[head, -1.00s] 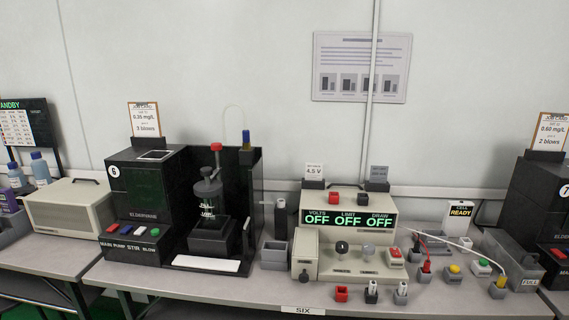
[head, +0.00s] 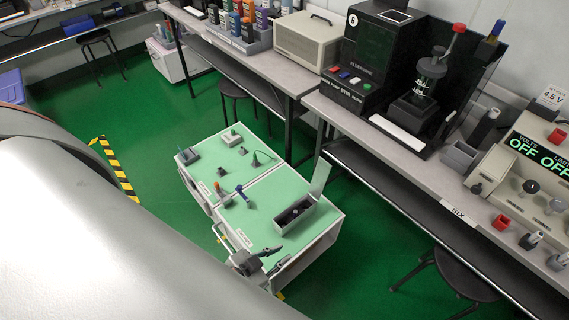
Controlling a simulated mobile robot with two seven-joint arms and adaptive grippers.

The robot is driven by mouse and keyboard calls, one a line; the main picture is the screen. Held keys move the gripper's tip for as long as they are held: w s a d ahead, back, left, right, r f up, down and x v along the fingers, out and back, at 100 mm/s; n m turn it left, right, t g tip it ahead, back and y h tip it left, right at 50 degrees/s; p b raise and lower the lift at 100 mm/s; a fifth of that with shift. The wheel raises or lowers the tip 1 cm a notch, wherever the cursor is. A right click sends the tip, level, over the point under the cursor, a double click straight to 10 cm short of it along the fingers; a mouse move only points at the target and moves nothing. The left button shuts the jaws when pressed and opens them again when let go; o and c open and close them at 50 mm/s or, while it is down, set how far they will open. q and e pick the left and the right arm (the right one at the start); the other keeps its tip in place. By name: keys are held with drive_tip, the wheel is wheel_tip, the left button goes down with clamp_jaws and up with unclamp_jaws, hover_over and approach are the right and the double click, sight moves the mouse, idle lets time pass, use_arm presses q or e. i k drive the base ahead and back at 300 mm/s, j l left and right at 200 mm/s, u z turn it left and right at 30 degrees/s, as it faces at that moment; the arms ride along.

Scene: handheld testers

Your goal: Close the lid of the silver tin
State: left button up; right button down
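The silver tin (head: 297,216) stands on the near right part of a pale green cart top. Its lid (head: 321,180) is open and stands up at the tin's far right end. Something dark is inside the tin, too small to name. My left gripper (head: 272,259) is at the cart's near edge, below the tin in the picture and apart from it. It is small and dark, and I cannot tell whether its fingers are open. My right gripper is not in view.
The green-topped cart (head: 262,229) also carries a blue-handled item (head: 243,194), a grey block (head: 188,156) and a white box (head: 232,138). A long bench (head: 395,154) with instruments runs along the right. Black stools (head: 466,272) stand by it.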

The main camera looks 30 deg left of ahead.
sight(322, 168)
drive_tip(key=u, duration=0.75)
drive_tip(key=l+z, duration=0.15)
